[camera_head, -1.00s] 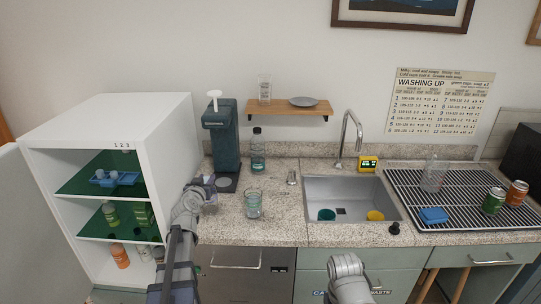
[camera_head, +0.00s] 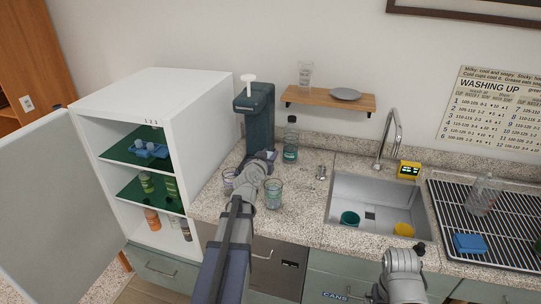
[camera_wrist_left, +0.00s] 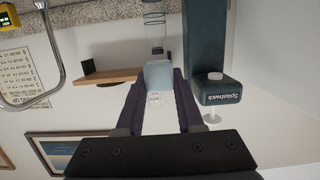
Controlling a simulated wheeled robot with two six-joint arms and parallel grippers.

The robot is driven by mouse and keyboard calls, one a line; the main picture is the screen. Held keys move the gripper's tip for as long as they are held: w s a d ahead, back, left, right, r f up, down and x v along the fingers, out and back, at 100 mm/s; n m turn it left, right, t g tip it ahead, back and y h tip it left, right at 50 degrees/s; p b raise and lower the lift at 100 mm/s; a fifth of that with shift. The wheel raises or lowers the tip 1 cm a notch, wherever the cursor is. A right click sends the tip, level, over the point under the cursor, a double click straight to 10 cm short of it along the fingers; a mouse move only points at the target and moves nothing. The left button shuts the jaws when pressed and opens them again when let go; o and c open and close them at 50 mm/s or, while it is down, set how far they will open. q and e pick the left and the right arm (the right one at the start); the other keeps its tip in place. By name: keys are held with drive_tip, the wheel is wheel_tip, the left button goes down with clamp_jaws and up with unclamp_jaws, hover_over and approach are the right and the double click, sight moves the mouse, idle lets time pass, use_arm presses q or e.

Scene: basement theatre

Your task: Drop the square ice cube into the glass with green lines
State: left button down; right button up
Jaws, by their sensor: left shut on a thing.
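My left gripper (camera_head: 264,156) reaches over the counter in the head view, below the dark soda machine and just behind a clear glass with faint greenish marks (camera_head: 273,194). In the left wrist view, which is upside down, the gripper (camera_wrist_left: 158,84) is shut on a pale blue square ice cube (camera_wrist_left: 158,74) between its two dark fingers. The cube is hidden in the head view. A glass with a purplish tint (camera_head: 228,179) stands left of the greenish one, partly behind my arm.
The soda machine (camera_head: 258,115) and a bottle (camera_head: 290,141) stand behind the glasses. A wall shelf (camera_head: 330,98) holds another glass (camera_head: 306,76) and a plate. The open white fridge (camera_head: 190,105) is at left, the sink (camera_head: 375,205) at right. Counter between glass and sink is clear.

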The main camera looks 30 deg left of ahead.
use_arm(q)
wheel_tip(320, 180, down, 6)
drive_tip(key=b, duration=0.6)
drive_tip(key=shift+c, duration=2.3)
unclamp_jaws()
drive_tip(key=p+v, duration=0.1)
drive_tip(key=v, duration=0.6)
drive_tip(key=shift+s+r+p, duration=0.15)
drive_tip(key=shift+s+p, duration=0.15)
drive_tip(key=shift+s, duration=0.05)
